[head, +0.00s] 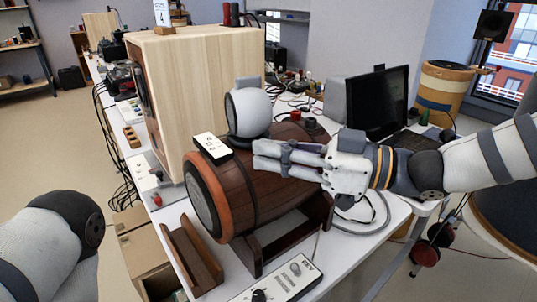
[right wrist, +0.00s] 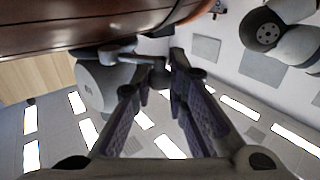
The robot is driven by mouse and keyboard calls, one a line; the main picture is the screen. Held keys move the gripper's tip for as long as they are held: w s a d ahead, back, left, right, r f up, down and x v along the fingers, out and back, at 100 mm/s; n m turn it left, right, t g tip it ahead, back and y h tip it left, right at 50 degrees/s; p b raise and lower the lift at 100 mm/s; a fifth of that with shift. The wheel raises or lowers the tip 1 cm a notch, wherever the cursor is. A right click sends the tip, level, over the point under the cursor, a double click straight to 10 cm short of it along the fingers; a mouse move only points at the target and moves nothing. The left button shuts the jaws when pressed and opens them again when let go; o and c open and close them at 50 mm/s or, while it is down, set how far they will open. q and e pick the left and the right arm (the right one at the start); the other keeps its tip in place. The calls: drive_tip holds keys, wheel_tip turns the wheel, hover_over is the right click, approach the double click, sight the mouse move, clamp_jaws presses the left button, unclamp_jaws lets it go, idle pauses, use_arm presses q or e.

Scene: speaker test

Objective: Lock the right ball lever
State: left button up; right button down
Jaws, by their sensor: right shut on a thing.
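A wooden barrel-shaped speaker (head: 222,180) lies on its side in a dark wooden cradle. A pale grey ball (head: 248,112) sits on top of it and also shows in the right wrist view (right wrist: 92,85). My right gripper (head: 258,155) reaches in from the right, beside the ball's base. In the right wrist view, its fingers (right wrist: 162,75) close on a small grey lever (right wrist: 160,72) beside the ball. The gripper hides this lever in the head view. My left gripper is out of view; only part of my left arm shows at the lower left.
A tall light wooden cabinet (head: 200,85) stands close behind the barrel. A small white label block (head: 212,147) lies left of the ball. A control panel (head: 275,285) is in front. A monitor (head: 377,102) stands behind my right arm.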

drive_tip(key=n+g, duration=0.1)
drive_tip(key=g, duration=0.1)
drive_tip(key=d+n+g+b, duration=0.1)
drive_tip(key=g, duration=0.1)
drive_tip(key=shift+w+f+n+y, duration=0.15)
drive_tip(key=shift+f+n+y, duration=0.15)
drive_tip(key=shift+y, duration=0.1)
use_arm(q)
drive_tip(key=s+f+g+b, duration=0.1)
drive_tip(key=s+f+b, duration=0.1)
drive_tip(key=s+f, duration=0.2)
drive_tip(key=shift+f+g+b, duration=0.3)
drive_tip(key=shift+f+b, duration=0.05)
drive_tip(key=shift+b, duration=0.05)
use_arm(e)
drive_tip(key=n+g, duration=0.1)
drive_tip(key=g, duration=0.1)
drive_tip(key=d+n+g, duration=0.1)
drive_tip(key=g, duration=0.1)
drive_tip(key=n+g, duration=0.2)
drive_tip(key=shift+w+d+r+g+h, duration=0.25)
drive_tip(key=shift+g+h, duration=0.15)
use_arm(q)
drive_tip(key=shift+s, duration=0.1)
use_arm(e)
drive_tip(key=shift+r, duration=0.1)
drive_tip(key=c, duration=1.6)
unclamp_jaws()
drive_tip(key=shift+o, duration=0.2)
